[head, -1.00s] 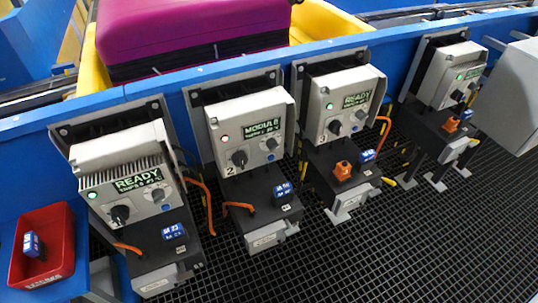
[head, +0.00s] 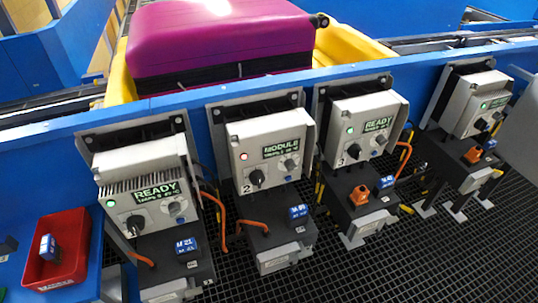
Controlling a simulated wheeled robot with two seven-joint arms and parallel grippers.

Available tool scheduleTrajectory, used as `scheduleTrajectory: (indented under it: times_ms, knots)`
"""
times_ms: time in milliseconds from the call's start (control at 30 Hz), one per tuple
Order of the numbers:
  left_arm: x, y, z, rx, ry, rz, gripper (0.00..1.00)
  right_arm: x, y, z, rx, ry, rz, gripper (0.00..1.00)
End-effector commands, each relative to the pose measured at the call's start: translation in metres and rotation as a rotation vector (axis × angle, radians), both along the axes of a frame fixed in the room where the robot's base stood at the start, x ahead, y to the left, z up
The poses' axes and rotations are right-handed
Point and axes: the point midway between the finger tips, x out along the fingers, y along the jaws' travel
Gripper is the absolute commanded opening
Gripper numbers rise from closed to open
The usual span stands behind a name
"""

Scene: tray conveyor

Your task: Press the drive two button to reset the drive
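Drive two (head: 268,143) is a light grey box, second from the left in the row, with a "2" by its lower left. Its dark display (head: 281,149) reads "MODULE" over a smaller line, and its small lamp (head: 244,156) glows red. A black rotary knob (head: 257,178) sits below the display. A smaller round blue-grey control (head: 290,165) sits to the right of the knob; I cannot tell for certain whether it is the button. Neither of my grippers shows in the head view.
The other drives (head: 160,197) (head: 366,128) (head: 484,107) show green lamps. A red bin (head: 62,275) with a blue-white module stands at left. A blue rail (head: 190,108) runs behind the drives; a magenta suitcase (head: 215,35) lies beyond. Dark grating (head: 400,265) covers the floor.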

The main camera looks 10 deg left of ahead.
Motion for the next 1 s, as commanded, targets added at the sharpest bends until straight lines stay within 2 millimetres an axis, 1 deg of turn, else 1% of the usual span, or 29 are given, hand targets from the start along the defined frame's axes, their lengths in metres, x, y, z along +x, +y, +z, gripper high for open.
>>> scheduleTrajectory:
  times_ms: [33,200,267,1000]
  knots:
    - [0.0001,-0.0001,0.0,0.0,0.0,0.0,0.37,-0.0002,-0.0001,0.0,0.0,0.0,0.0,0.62]
    - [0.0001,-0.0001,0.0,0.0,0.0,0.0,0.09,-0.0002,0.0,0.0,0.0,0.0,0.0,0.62]
    - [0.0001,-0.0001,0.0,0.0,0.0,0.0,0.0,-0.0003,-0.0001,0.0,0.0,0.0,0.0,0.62]
    - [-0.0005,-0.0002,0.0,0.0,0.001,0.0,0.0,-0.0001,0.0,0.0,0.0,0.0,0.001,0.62]
